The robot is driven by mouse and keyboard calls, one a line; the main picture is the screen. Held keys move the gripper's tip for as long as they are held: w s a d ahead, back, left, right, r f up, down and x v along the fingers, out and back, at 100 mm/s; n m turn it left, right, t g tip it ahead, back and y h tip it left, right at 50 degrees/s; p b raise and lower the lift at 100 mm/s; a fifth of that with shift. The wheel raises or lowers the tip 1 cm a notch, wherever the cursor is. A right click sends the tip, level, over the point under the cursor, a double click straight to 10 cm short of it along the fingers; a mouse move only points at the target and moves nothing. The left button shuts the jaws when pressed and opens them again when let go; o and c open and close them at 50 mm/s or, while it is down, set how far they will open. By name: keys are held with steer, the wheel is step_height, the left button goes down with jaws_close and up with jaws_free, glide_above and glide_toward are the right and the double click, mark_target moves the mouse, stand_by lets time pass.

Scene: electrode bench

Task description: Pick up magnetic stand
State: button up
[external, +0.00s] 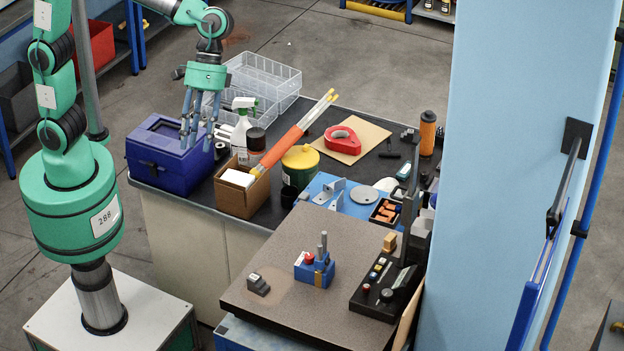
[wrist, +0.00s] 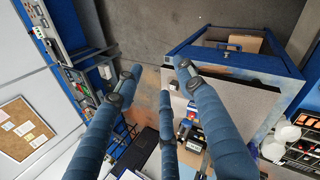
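On the right part of the bench, in the external view, a small blue block with a red knob and an upright grey post (external: 314,270) stands on a brown-grey plate (external: 290,232); it looks like the magnetic stand. My gripper (external: 198,142) hangs at the bench's far left, fingers down, above or in front of the blue toolbox (external: 165,150), well away from the stand. Its three fingers are spread, with nothing between them. In the wrist view my gripper (wrist: 160,80) also shows spread and empty. I cannot surely identify the stand in that view.
A small dark grey block (external: 258,285) lies left of the stand; a black control box (external: 386,288) lies right of it. A cardboard box with orange tubes (external: 242,190), a spray bottle (external: 241,125) and a yellow-lidded can (external: 300,165) crowd the bench between gripper and stand.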

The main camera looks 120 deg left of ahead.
steer(key=w+a+f+n+g+h+p, duration=0.1)
steer(key=w+a+f+n+h+p, duration=0.15)
steer(key=w, duration=0.95)
steer(key=w+a+f+n+h+p, duration=0.1)
steer(key=w+f+n+h+p, duration=0.2)
steer(key=w, duration=0.8)
steer(key=w+a+f+n+t+h+p, duration=0.1)
steer(key=w+a+f+n+h+p, duration=0.4)
steer(key=w+a+f, duration=0.4)
steer(key=shift+w+a+f+h+p, duration=0.15)
steer(key=shift+w+f+h+p, duration=0.65)
steer(key=shift+w+f, duration=0.5)
steer(key=shift+w+r, duration=0.1)
steer(key=shift+r, duration=0.05)
steer(key=d+p, duration=0.1)
steer(key=d, duration=0.7)
steer(key=shift+w+d+p, duration=0.25)
steer(key=shift+d+p, duration=0.05)
steer(key=shift+d, duration=0.05)
